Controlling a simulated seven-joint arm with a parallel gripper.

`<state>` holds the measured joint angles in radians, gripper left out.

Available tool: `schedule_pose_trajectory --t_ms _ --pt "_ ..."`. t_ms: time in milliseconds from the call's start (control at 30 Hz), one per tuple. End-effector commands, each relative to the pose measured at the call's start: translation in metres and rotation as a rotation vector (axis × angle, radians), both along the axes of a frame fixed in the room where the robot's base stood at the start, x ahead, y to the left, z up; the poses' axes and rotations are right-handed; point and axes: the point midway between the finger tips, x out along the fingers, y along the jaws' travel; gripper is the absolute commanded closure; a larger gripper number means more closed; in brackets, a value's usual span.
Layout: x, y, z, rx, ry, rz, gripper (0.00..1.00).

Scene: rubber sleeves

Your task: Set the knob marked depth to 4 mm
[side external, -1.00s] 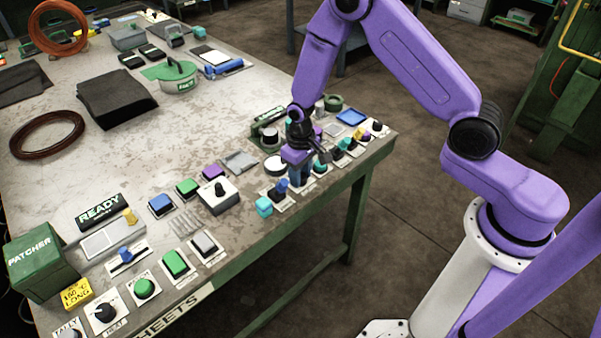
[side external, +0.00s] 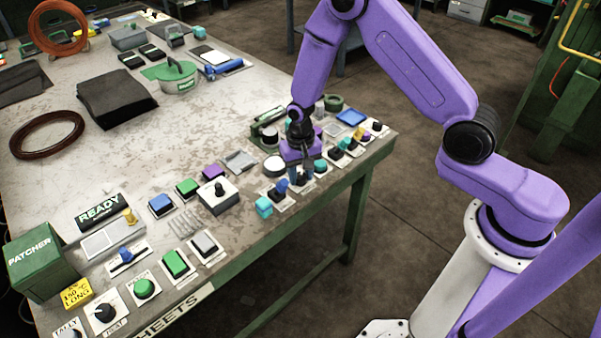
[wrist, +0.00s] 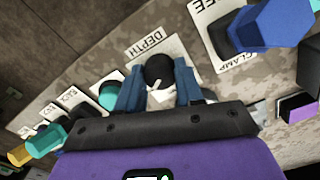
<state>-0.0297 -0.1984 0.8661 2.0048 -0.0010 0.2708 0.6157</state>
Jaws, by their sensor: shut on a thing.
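The depth knob (wrist: 158,70) is a black round knob with a white pointer mark, on a white plate (wrist: 184,45) lettered DEPTH in the wrist view. My gripper (wrist: 158,78) has its two blue fingers on either side of the knob and is shut on it. In the side external view my gripper (side external: 302,173) is down at the row of controls near the bench's right end, and the knob there is hidden by the fingers. The scale marks around the knob cannot be read.
A blue clamp control (wrist: 275,22) stands beside the depth plate in the wrist view. A teal knob (wrist: 111,95) sits close on the other side. In the side external view a cyan block (side external: 264,207) and a blue-topped control (side external: 281,187) stand left of my gripper. More controls line the bench edge.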

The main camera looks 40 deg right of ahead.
Motion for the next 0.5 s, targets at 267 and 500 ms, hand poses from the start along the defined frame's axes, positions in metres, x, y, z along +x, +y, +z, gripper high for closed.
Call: schedule_pose_trajectory --t_ms 267,500 --pt "-0.001 0.0 0.0003 0.0 0.003 -0.006 0.94" --pt "-0.0005 0.0 0.0002 0.0 0.002 -0.004 0.38"
